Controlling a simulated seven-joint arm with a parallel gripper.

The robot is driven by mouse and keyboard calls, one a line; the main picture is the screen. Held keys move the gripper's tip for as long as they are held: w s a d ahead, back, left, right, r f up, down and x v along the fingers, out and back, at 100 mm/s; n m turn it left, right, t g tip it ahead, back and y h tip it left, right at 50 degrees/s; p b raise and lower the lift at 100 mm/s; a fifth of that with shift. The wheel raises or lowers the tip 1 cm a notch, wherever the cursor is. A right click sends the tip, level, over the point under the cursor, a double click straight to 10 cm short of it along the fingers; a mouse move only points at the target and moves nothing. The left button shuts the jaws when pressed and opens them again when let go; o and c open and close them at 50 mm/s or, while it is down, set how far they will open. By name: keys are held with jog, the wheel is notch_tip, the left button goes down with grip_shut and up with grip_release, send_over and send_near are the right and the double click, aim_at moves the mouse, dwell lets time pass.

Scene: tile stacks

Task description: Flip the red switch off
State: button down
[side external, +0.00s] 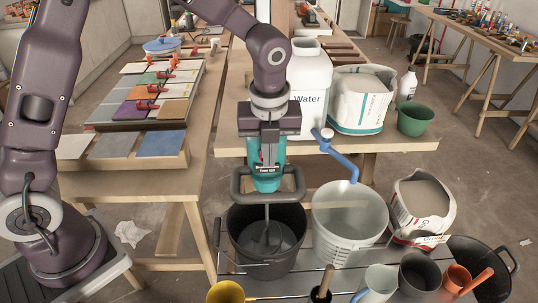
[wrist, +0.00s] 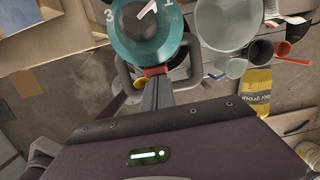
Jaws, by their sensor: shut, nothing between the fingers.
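A teal mixer (side external: 267,183) with a dark looped handle stands upright over a black bucket (side external: 236,240), its shaft reaching down into grey material. In the wrist view the mixer (wrist: 128,38) shows its round top with a white pointer and numerals. A red switch (wrist: 156,71) shows at the mixer's near edge, just beyond my fingertips. My gripper (side external: 268,160) points down at the mixer's upper body in the side view. It also shows in the wrist view (wrist: 157,82), fingers shut and empty. I cannot tell whether the fingertips touch the switch, which I cannot make out in the side view.
A white water container (side external: 309,85) with a blue tap and an open bag (side external: 362,100) stand on the bench behind. A pale bucket (side external: 348,235) stands right of the black one. Tile stacks (side external: 160,90) fill the left table. Small pots and tools crowd the front.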

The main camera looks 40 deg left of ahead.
jog(key=shift+s+d+f, duration=0.25)
jog(key=shift+s+d, duration=0.95)
jog(key=shift+s, duration=0.05)
jog(key=s+d+r, duration=0.3)
jog(key=r, duration=0.6)
jog(key=shift+r, duration=0.1)
jog(key=s+a+r+n+t, duration=0.1)
jog(key=s+a+n, duration=0.3)
jog(key=n, duration=0.5)
jog(key=s+a+r+n+t, duration=0.2)
jog(key=s+a+n, duration=0.2)
jog(key=s+n, duration=0.4)
jog(key=s+a+r+n+t+h, duration=0.1)
jog(key=s+a+n, duration=0.3)
jog(key=n, duration=0.6)
jog(key=shift+s+r, duration=0.2)
jog(key=shift+s, duration=0.95)
